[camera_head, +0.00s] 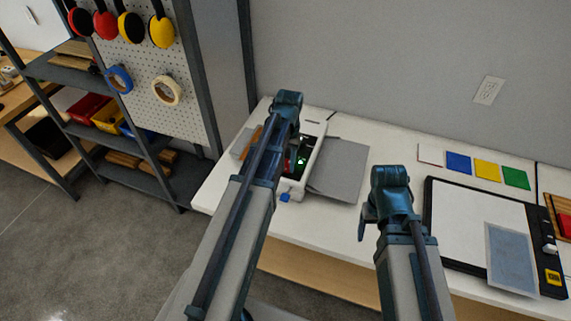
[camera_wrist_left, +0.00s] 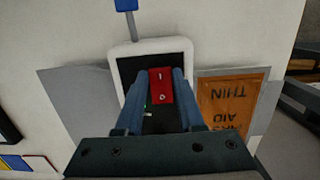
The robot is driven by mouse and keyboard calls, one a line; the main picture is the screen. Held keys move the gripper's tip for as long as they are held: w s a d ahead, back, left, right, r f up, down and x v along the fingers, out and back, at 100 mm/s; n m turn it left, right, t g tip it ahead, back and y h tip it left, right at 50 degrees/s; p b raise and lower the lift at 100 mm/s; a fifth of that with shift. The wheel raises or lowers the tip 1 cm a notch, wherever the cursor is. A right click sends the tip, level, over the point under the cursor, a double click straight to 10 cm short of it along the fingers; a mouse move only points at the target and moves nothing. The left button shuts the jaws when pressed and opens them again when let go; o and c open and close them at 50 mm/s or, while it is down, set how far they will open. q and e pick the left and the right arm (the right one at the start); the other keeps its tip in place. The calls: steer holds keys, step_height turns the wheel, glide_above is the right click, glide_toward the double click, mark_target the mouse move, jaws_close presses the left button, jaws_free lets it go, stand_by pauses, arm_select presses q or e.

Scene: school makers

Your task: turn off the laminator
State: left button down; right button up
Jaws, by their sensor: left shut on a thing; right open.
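The laminator (camera_head: 314,145) is a white unit on the white table, left of centre in the head view, partly behind my left arm. In the left wrist view the laminator (camera_wrist_left: 150,49) has a white rim around a dark panel. A red switch (camera_wrist_left: 161,86) with small white marks sits on that panel, with a small green spot near it. My left gripper (camera_wrist_left: 160,80) has one finger on each side of the red switch and is shut on it. Which way the switch is set is unclear. My right gripper (camera_head: 367,222) is open and empty above the table's front.
A blue-tipped lever (camera_head: 285,197) sticks out from the laminator's front. Grey sheet (camera_head: 338,168) lies to its right, and an orange card (camera_wrist_left: 228,104) lies beside it. A paper trimmer (camera_head: 470,215) and coloured squares (camera_head: 458,163) are on the right. Shelving stands left.

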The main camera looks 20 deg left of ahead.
arm_select(q)
steer(key=shift+w+g, duration=0.35)
steer(key=shift+g, duration=0.25)
steer(key=shift+s+r, duration=0.1)
steer(key=shift+s, duration=0.05)
steer(key=c, duration=0.5)
jaws_free()
steer(key=shift+r, duration=0.1)
steer(key=p+v, duration=0.8)
steer(key=v, duration=0.1)
steer(key=p+v, duration=0.4)
steer(key=p, duration=0.1)
steer(key=shift+w+a+r, duration=0.1)
steer(key=shift+w+r, duration=0.15)
steer(key=shift+w, duration=0.1)
